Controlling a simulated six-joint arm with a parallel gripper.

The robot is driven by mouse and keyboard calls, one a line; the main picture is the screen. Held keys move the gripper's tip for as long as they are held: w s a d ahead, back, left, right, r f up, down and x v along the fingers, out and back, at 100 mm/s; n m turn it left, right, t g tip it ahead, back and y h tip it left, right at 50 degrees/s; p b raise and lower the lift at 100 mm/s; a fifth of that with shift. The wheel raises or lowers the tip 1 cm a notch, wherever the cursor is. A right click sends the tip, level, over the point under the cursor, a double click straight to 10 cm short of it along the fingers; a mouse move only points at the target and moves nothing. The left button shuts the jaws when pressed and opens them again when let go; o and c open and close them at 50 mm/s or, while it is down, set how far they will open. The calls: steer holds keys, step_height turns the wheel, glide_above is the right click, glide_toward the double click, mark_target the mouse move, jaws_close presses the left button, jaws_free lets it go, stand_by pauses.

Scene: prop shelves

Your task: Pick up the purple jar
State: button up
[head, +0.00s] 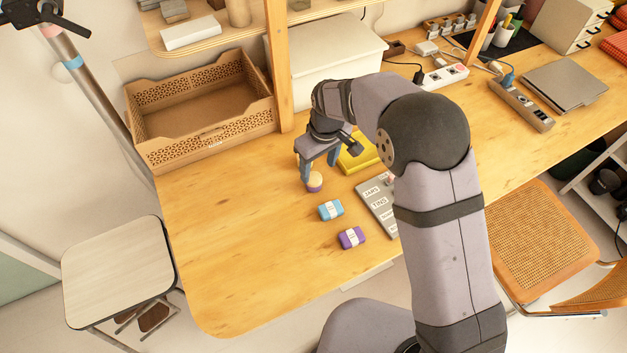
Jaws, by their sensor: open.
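The purple jar (315,187) stands upright on the wooden table, with a round cream lid on top. My gripper (318,167) points down just above and beside it, with its two fingers spread. The left finger comes down close to the jar's lid; I cannot tell whether it touches. Nothing shows between the fingers. A grey board with labels reading JARS and TINS (376,206) lies to the right, partly hidden by my arm.
A blue tin-like box (331,210) and a purple one (352,238) lie in front of the jar. A yellow object (357,157) sits behind my gripper. A cardboard crate (205,152) and shelf post (279,75) stand at the back. The table's left front is clear.

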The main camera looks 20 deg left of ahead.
mark_target(314, 178)
steer(key=shift+a+f, duration=0.15)
steer(key=shift+a, duration=0.35)
steer(key=shift+w+a+f+p, duration=0.1)
steer(key=shift+f+p, duration=0.45)
steer(key=shift+f, duration=0.65)
steer(key=shift+w+a+f+p, duration=0.15)
steer(key=shift+f+p, duration=0.45)
steer(key=shift+f, duration=0.65)
steer(key=shift+w+a+f+p, duration=0.1)
steer(key=shift+f+p, duration=0.45)
steer(key=shift+f, duration=0.65)
steer(key=shift+c, duration=0.6)
steer(key=c, duration=1.1)
